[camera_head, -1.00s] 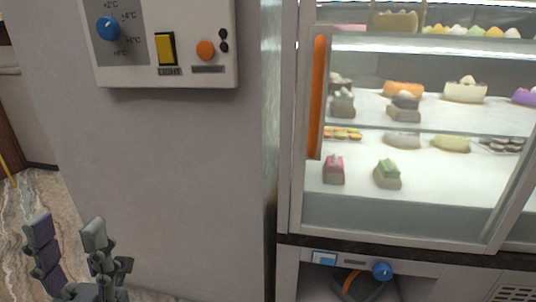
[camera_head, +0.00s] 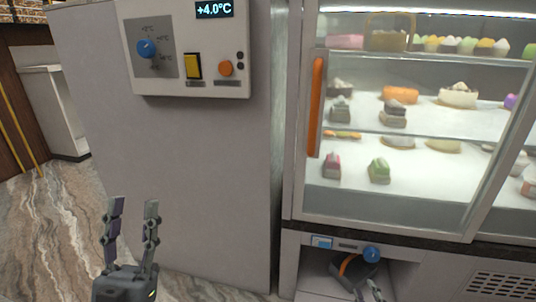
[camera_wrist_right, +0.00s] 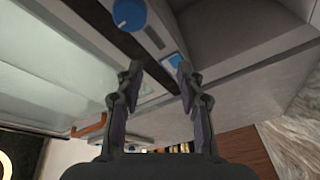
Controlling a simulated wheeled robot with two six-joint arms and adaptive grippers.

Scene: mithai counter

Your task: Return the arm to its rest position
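My left gripper (camera_head: 132,203) is in the lower left of the head view, its two fingers pointing up and apart. It is open and empty, in front of the grey side panel (camera_head: 200,170) and apparently clear of it. My right gripper (camera_wrist_right: 158,70) shows in the right wrist view with its fingers apart and nothing between them. Past its fingertips are a blue knob (camera_wrist_right: 129,13) and a blue-and-white label (camera_wrist_right: 174,59).
A control panel (camera_head: 215,85) carries a dial (camera_head: 146,48), yellow switch (camera_head: 193,66) and orange button (camera_head: 226,68). A glass sweets case with an orange handle (camera_head: 316,107) stands at right. Marble floor (camera_head: 50,215) is open at left.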

